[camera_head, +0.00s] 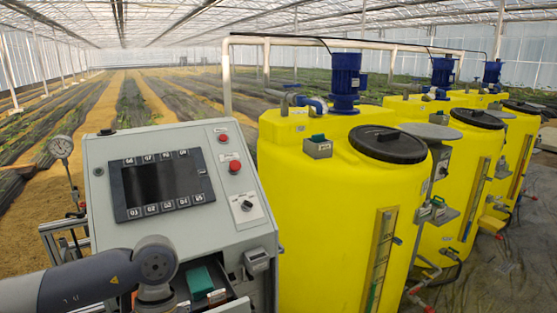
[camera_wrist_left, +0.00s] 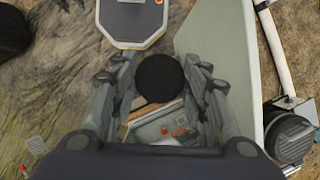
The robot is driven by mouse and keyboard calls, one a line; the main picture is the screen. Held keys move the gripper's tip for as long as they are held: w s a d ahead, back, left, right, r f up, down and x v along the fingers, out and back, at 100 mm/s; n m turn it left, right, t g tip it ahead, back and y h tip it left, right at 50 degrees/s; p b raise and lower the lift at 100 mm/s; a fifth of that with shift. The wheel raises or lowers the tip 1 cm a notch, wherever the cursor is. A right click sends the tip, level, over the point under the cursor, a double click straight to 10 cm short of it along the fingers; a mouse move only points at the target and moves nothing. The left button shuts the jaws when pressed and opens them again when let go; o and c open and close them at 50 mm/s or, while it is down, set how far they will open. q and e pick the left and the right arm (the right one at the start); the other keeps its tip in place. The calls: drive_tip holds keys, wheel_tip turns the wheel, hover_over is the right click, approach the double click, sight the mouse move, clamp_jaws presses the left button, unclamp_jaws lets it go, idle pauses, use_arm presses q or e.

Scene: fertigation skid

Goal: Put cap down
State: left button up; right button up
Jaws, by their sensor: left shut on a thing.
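A round black cap (camera_wrist_left: 160,77) is held between the fingers of my left gripper (camera_wrist_left: 160,82) in the left wrist view. The fingers close on it from both sides, and its dark face is toward the camera. Beneath the cap and fingers, partly hidden, is a surface with green, grey and orange items (camera_wrist_left: 163,128). In the head view my left arm comes in at the lower left, but its gripper and the cap are out of the picture. My right gripper is in neither view.
A grey control cabinet (camera_head: 105,185) with a dark screen stands in front. An open drawer with a green item (camera_head: 200,281) is at its lower front. Yellow tanks (camera_head: 300,215) with black lids (camera_head: 388,144) stand to the right. A small grey round platform (camera_head: 430,131) sits between tanks.

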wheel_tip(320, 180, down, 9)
drive_tip(key=b, duration=0.7)
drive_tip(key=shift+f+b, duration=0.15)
drive_tip(key=shift+b, duration=0.2)
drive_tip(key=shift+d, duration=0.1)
